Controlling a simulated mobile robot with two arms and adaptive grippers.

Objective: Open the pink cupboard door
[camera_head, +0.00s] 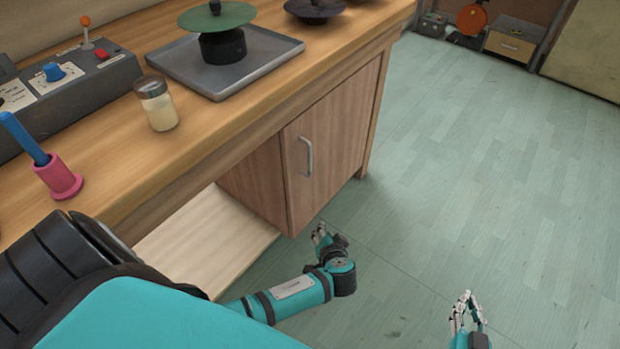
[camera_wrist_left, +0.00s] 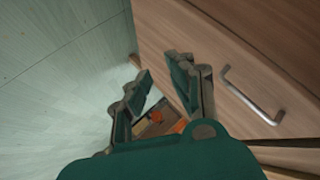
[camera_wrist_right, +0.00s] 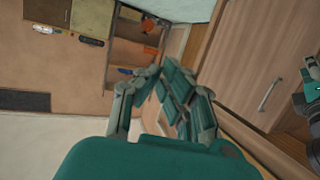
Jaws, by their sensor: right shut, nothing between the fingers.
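The cupboard door (camera_head: 345,125) is a pinkish-brown wood panel under the workbench, and it looks closed. Its upright silver handle (camera_head: 307,157) is near the door's left edge. In the left wrist view the handle (camera_wrist_left: 250,97) lies to the right of my left gripper (camera_wrist_left: 158,72), whose fingers are apart with nothing between them. In the head view my left gripper (camera_head: 321,232) is low, below the handle and apart from it. My right gripper (camera_head: 467,297) is shut and empty, farther right over the floor. In the right wrist view the door (camera_wrist_right: 250,50) and handle (camera_wrist_right: 269,95) also show.
The wooden workbench (camera_head: 110,205) carries a control box, a jar (camera_head: 156,103), a pink cup (camera_head: 58,178) and a grey tray (camera_head: 270,70). An open lower shelf (camera_head: 205,235) is left of the cupboard. The green plank floor (camera_head: 480,150) is clear in front of the door.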

